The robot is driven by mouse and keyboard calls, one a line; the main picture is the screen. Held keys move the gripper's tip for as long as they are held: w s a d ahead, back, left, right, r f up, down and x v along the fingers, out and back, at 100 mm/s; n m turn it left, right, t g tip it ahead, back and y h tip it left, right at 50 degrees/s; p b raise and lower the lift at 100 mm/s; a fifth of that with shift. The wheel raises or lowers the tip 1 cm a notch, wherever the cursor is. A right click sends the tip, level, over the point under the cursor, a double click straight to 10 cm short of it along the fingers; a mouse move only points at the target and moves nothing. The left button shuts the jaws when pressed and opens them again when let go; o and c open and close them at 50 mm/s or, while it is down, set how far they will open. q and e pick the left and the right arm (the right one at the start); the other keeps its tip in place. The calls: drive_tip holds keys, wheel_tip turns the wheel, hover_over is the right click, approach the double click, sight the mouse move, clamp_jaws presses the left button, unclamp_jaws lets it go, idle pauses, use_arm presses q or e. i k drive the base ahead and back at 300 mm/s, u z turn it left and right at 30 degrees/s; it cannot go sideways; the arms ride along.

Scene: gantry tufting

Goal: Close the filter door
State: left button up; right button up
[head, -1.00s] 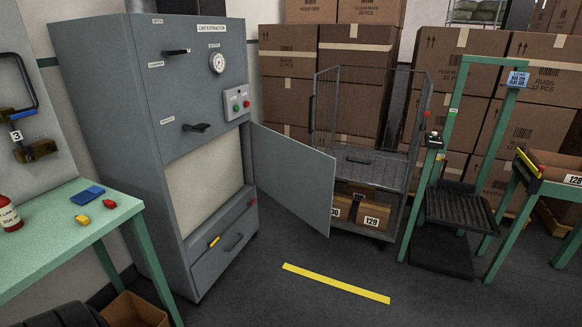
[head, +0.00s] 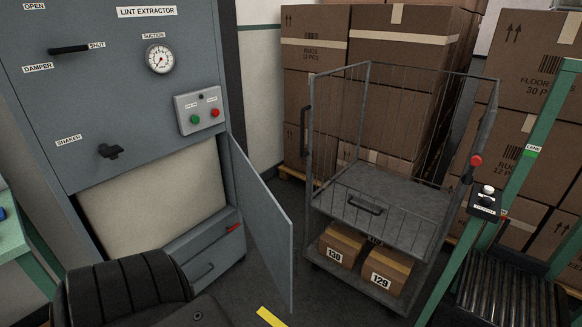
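The filter door (head: 265,228) is a grey panel hinged on the right side of the lint extractor cabinet (head: 110,95). It stands open, swung out toward me and to the right. The pale filter panel (head: 155,208) shows in the uncovered opening. Below it is a grey drawer (head: 205,252) with a handle and a red catch (head: 234,228). A dark, rounded arm part of mine covers the lower left of the view. Neither gripper is in view.
A wire cage trolley (head: 385,205) with boxes 130 and 129 stands just right of the door. Stacked cartons (head: 400,55) fill the back. A green frame with a roller conveyor (head: 510,305) is at the right. Some floor shows between door and trolley.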

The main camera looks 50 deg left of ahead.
sight(270, 227)
drive_tip(key=i, duration=1.6)
drive_tip(key=u, duration=2.05)
drive_tip(key=k, duration=0.9)
drive_tip(key=u, duration=0.1)
